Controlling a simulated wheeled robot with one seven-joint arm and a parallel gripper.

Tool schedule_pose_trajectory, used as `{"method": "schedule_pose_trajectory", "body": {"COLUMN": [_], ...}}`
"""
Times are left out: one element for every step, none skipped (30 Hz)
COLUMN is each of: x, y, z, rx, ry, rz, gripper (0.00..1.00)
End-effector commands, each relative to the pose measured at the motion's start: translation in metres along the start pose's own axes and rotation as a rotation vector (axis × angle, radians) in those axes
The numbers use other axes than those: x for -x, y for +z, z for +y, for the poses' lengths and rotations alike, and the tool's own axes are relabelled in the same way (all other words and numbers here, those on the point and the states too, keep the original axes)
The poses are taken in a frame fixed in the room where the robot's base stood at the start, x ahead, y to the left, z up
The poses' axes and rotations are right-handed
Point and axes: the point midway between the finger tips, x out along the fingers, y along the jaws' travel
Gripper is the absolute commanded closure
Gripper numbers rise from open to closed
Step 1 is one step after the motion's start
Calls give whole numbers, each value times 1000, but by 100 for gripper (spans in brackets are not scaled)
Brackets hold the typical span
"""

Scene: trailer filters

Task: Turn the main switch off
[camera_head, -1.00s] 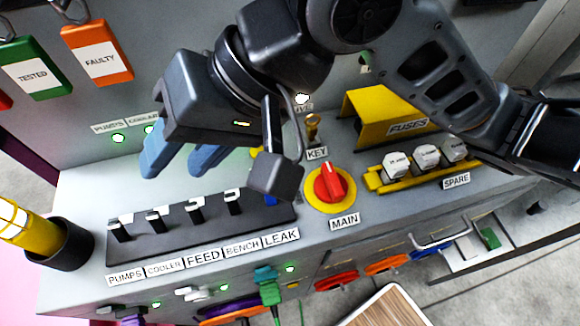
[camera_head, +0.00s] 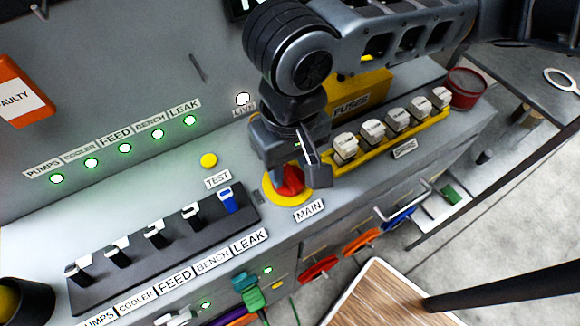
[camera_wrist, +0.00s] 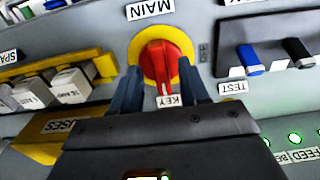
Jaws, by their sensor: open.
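The main switch is a red rotary knob on a yellow round plate, labelled MAIN. The red knob (camera_head: 290,180) is partly covered by my gripper in the head view, and it shows clearly in the wrist view (camera_wrist: 160,57). Its white mark points toward the KEY label in the wrist view. My gripper (camera_head: 284,178) is open over the switch. In the wrist view its two blue fingers (camera_wrist: 161,85) are on either side of the knob, with the knob between them. I cannot tell whether they touch it. The key is hidden.
Left of the switch is a row of toggle switches (camera_head: 155,236), with a yellow TEST button (camera_head: 209,160) behind. Right are the yellow fuses cover (camera_head: 358,92) and several white spare fuses (camera_head: 372,130). The LIVE lamp (camera_head: 243,98) and green lamps are lit.

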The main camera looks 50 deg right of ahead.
Motion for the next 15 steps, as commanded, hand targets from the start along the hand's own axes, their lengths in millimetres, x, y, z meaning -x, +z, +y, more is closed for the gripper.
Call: {"method": "schedule_pose_trajectory", "body": {"x": [-6, -8, -11, -13, -15, -16, -17, -17, -17, -17, -17, -17, -17, -17, -17], "y": [0, 0, 0, 0, 0, 0, 0, 0, 0, 0, 0, 0, 0, 0, 0], "z": [0, 0, 0, 0, 0, 0, 0, 0, 0, 0, 0, 0, 0, 0, 0], "rx": [0, 0, 1, 1, 1, 1, 1, 1, 1, 1, 1, 1, 1, 1, 1], "ry": [1, 1, 0, 0, 0, 0, 0, 0, 0, 0, -1, -1, -1, -1, -1], "rz": [-1, 0, 0, -1, 0, 0, 1, 1, 1, 2, 2, 2, 1, 1, 1], "gripper": [55, 55, 55, 55, 55, 55, 55, 55, 55, 55, 55, 55, 55, 55, 58]}}
